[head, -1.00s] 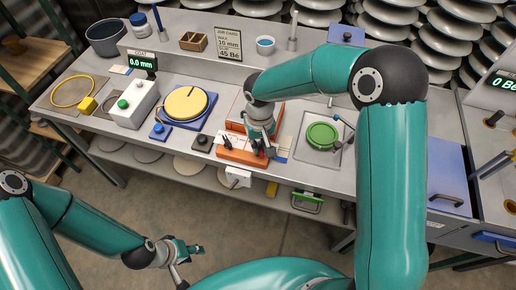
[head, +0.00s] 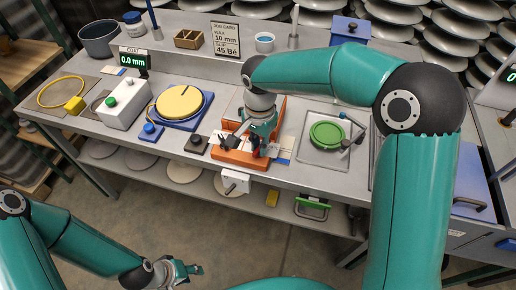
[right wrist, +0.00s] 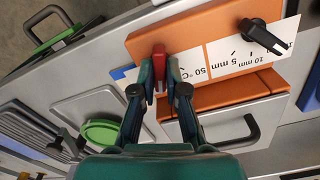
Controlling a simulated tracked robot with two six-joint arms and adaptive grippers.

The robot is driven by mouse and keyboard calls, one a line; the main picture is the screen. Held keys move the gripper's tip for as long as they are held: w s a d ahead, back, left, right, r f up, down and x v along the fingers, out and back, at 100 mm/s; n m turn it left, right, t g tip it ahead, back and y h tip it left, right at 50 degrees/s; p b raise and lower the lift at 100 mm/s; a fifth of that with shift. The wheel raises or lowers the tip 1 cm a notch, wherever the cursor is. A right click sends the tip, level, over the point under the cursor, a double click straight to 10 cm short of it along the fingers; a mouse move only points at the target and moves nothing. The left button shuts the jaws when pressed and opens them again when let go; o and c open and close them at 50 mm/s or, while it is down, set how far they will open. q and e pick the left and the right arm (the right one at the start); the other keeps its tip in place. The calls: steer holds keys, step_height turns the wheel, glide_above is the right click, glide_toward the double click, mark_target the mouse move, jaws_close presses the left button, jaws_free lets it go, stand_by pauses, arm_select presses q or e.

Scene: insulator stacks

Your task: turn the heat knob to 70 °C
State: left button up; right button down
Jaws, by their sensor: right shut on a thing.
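The red heat knob (right wrist: 160,54) shows in the right wrist view, on the top of an orange unit (right wrist: 200,36) beside a white scale strip marked "50 °C". My right gripper (right wrist: 160,68) is shut on this knob, one finger on each side. The "70 °C" mark and the knob's exact pointing are hidden or too small to read. In the head view the orange unit (head: 233,155) stands at the bench's front edge, with my right gripper (head: 258,150) over its right part. My left gripper (head: 190,270) hangs low in front of the bench, empty; its finger gap is unclear.
A black lever knob (right wrist: 264,38) sits on the same unit by the "10 mm 5 mm" marks. A green round lid (head: 327,135) lies right of the unit. A yellow disc (head: 180,101) on a blue base and a white button box (head: 124,104) stand to the left.

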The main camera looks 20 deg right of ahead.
steer(key=m+b, duration=0.2)
steer(key=m, duration=0.3)
steer(key=shift+w+a, duration=0.1)
steer(key=shift+a, duration=0.05)
steer(key=shift+r, duration=0.1)
stand_by(0.3)
steer(key=c, duration=1.2)
jaws_free()
step_height(320, 180, up, 12)
